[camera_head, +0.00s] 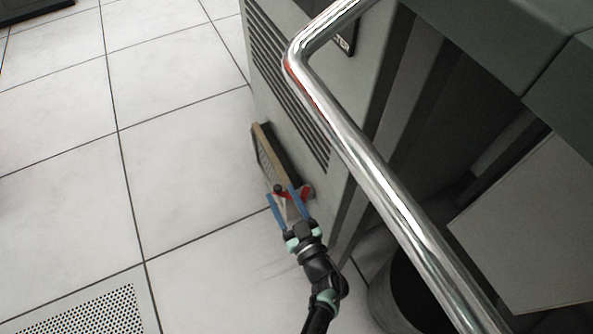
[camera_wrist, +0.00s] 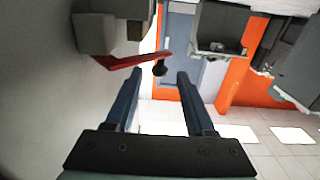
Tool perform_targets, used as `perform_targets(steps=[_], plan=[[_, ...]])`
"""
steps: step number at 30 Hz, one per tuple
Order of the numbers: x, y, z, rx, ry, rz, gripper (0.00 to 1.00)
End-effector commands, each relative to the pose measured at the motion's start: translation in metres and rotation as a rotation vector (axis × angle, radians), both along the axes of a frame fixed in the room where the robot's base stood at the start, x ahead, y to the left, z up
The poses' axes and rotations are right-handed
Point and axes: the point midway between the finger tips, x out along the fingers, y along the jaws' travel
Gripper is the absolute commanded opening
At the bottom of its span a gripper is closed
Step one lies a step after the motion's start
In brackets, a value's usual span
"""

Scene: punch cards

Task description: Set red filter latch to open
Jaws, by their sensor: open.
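The red latch (camera_wrist: 135,61) is a thin red lever with a round black knob (camera_wrist: 160,68) at its end. In the wrist view it reaches from a grey block at the left, and the knob appears between my two blue fingertips, slightly beyond them. Whether they touch it I cannot tell. In the head view the red latch (camera_head: 306,192) shows partly behind my right finger, low on the cabinet side. My gripper (camera_head: 280,191) is open there, also seen in the wrist view (camera_wrist: 158,75). The tan-edged filter panel (camera_head: 263,150) stands beside the latch on the cabinet.
The grey cabinet (camera_head: 318,75) with vent slats rises beside my gripper. A chrome rail (camera_head: 370,170) crosses the head view in front. A dark round bin (camera_head: 385,300) stands at the lower right.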

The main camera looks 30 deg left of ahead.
Motion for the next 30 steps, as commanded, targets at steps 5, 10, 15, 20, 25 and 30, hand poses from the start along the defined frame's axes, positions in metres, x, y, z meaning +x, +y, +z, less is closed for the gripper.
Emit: perform_targets(steps=[5,10,15,20,25,30], plan=[[-0.024,-0.036,0.004,0.001,0.004,-0.008,0.55],[-0.042,-0.062,0.003,0.001,0.002,-0.006,0.55],[-0.053,-0.075,0.001,0.001,0.001,-0.002,0.55],[-0.056,-0.078,0.000,0.001,0.001,0.000,0.55],[-0.056,-0.078,0.000,0.000,0.000,0.000,0.55],[-0.055,-0.077,-0.003,-0.026,-0.039,-0.011,0.26]])
